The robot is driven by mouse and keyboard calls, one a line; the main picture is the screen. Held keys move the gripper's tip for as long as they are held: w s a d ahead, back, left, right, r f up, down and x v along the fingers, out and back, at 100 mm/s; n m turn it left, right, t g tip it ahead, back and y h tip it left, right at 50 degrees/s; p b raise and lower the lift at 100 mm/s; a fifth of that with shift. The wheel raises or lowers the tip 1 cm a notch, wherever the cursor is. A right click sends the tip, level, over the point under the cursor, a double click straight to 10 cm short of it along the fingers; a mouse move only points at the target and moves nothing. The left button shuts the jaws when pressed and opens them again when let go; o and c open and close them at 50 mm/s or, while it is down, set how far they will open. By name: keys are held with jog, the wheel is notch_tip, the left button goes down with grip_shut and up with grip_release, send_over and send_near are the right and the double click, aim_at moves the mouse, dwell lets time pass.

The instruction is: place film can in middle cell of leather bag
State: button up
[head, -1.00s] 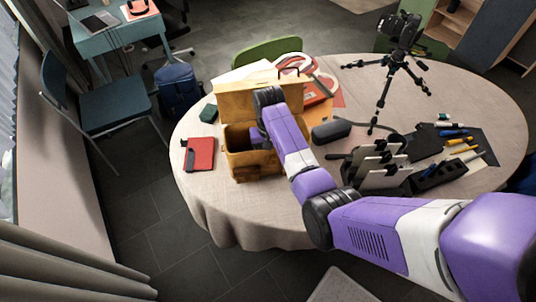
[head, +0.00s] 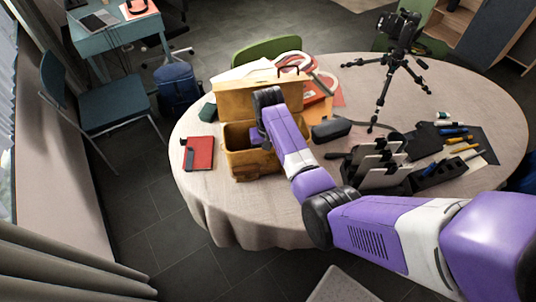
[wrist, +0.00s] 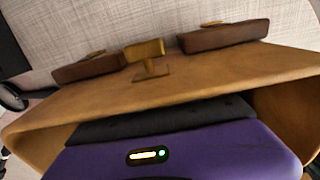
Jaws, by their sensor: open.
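The tan leather bag (head: 252,167) stands on the table with its lid raised at the back. Its front wall, with two dark straps and a brass clasp, fills much of the wrist view (wrist: 205,82). My gripper (head: 257,138) reaches down into the bag's opening. Its purple body covers the lower wrist view, and its fingertips are hidden there. The jaws are open. I cannot make out the film can or the bag's cells; the arm and gripper cover much of the inside.
A red notebook (head: 200,154) lies left of the bag. A dark case (head: 332,129) and a black rack (head: 380,170) stand to its right. A camera tripod (head: 388,85) stands farther back. Pens lie on a dark mat (head: 490,148). Bare tabletop shows at the front.

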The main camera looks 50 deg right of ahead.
notch_tip(320, 180, up, 13)
dwell(0.4)
dwell(0.5)
